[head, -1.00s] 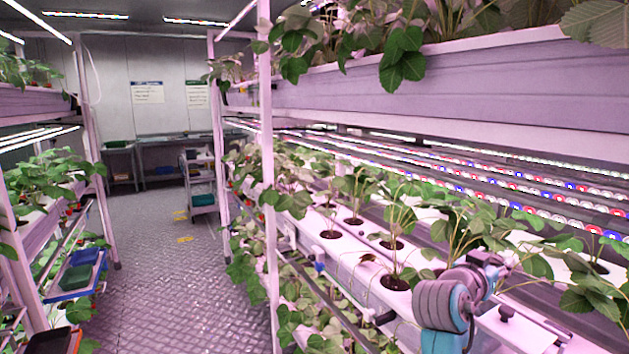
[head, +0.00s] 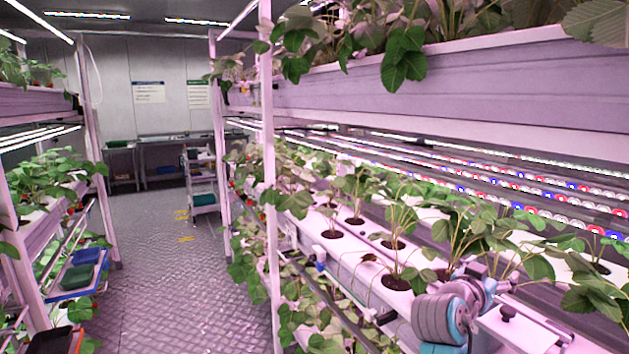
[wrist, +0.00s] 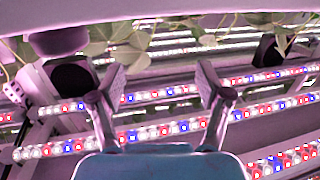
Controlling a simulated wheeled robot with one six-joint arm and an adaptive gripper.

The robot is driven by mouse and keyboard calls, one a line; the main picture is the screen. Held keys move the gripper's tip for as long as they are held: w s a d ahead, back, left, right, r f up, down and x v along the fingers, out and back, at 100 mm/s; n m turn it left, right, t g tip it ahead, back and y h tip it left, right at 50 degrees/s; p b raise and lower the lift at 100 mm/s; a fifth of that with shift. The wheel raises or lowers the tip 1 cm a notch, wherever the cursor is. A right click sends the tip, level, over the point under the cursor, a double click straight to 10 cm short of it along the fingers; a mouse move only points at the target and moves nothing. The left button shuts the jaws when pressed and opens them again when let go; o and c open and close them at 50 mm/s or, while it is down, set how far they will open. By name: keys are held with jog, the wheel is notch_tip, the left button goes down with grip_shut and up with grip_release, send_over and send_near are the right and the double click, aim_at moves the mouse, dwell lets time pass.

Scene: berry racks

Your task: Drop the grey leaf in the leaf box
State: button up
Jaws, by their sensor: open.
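My gripper (wrist: 162,82) is open in the wrist view, its two fingers apart with nothing between them. In the head view my arm is low at the right, over the white planting channel, and its fingers cannot be made out. A small dull brownish leaf (head: 369,258) shows at the channel's front edge, left of the nearest plant; I cannot tell whether it is the grey leaf. No box is marked as the leaf box.
Strawberry plants grow from holes in the white channel (head: 345,250), close to my arm. LED strips (wrist: 165,130) lie behind my fingers in the wrist view. A dark container (head: 62,341) is at lower left. A cart (head: 203,180) stands down the clear aisle (head: 160,270).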

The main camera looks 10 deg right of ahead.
jog(key=v, duration=1.2)
